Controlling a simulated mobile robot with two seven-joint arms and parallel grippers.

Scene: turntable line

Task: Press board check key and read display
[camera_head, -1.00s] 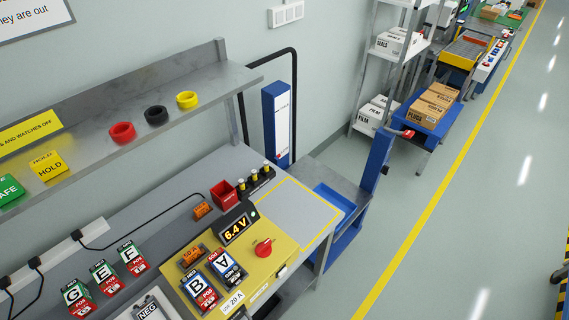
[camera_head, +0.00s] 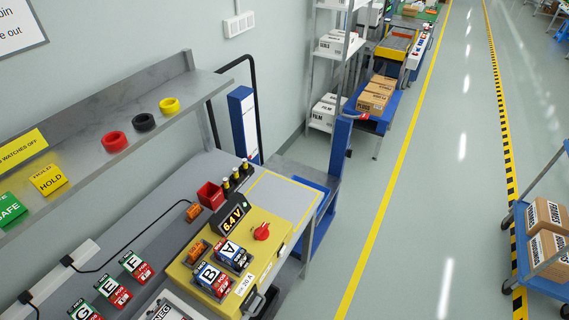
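A yellow test board (camera_head: 262,272) sits on the grey workbench (camera_head: 290,197) at lower middle. A red knob (camera_head: 261,232) is beside the display. Blocks marked A (camera_head: 233,256) and B (camera_head: 213,278) sit on the board, and an orange piece (camera_head: 196,251) is behind them. I cannot make out which part is the check key. Neither of my grippers is in view.
A shelf (camera_head: 100,135) above the bench holds red, black and yellow rings and HOLD and SAFE signs. Blocks marked E and F (camera_head: 137,266) sit left of the board. A blue cart with boxes (camera_head: 545,255) stands at right. The aisle floor (camera_head: 430,180) between is clear.

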